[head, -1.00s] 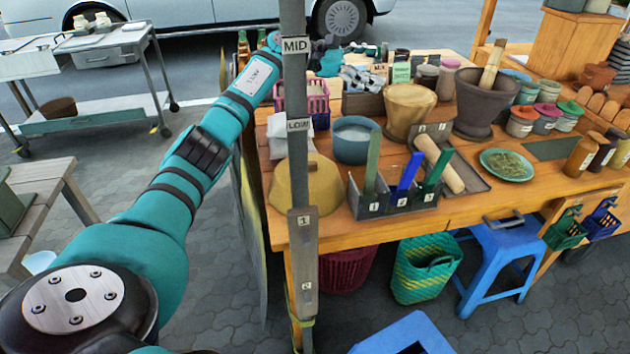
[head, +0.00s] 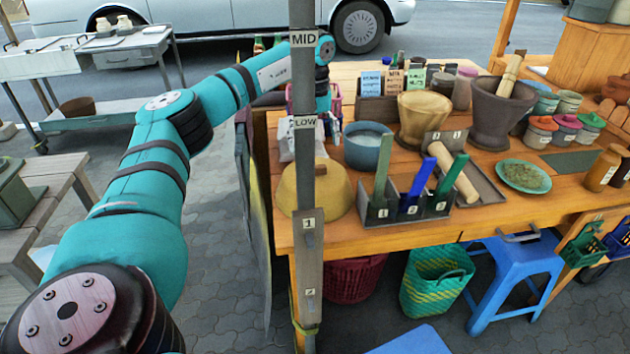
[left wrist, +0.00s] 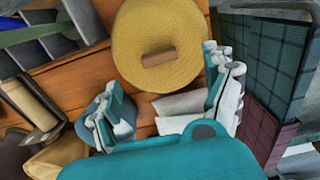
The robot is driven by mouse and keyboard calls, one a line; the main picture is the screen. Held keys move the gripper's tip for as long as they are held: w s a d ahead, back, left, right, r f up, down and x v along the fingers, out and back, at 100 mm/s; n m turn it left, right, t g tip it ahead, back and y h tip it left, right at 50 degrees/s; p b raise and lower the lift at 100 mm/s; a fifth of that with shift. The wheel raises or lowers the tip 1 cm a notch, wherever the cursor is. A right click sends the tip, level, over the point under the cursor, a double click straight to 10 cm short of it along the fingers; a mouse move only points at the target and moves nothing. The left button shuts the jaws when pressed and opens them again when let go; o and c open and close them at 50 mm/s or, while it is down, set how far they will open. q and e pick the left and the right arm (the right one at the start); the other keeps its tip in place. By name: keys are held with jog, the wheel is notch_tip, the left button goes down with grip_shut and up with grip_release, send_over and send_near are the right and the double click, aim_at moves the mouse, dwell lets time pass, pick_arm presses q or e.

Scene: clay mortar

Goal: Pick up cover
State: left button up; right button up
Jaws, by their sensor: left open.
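The cover, a round yellow woven lid (head: 330,190) with a wooden bar handle, lies at the near left corner of the wooden table. A grey post hides part of it in the head view. In the left wrist view the cover (left wrist: 135,60) is at the top centre, with its handle facing the camera. My left gripper (left wrist: 168,105) is open and empty, its two fingers apart, pointing down at the table. The cover lies beyond the fingertips and is not between them. In the head view the gripper is mostly hidden behind the post. My right gripper is not in view.
The labelled post (head: 304,130) stands before the table. Near the cover are a blue-grey pot (head: 367,148), a slotted holder (head: 405,205) with coloured handles, a white bag (left wrist: 185,105) and a dark pink basket (left wrist: 262,130). A stone mortar (head: 497,115) stands farther right.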

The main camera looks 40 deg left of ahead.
pick_arm(q)
notch_tip(320, 180, down, 8)
jog(key=shift+d+f+p, duration=0.15)
jog(key=shift+p, duration=0.15)
grip_shut()
dwell(0.7)
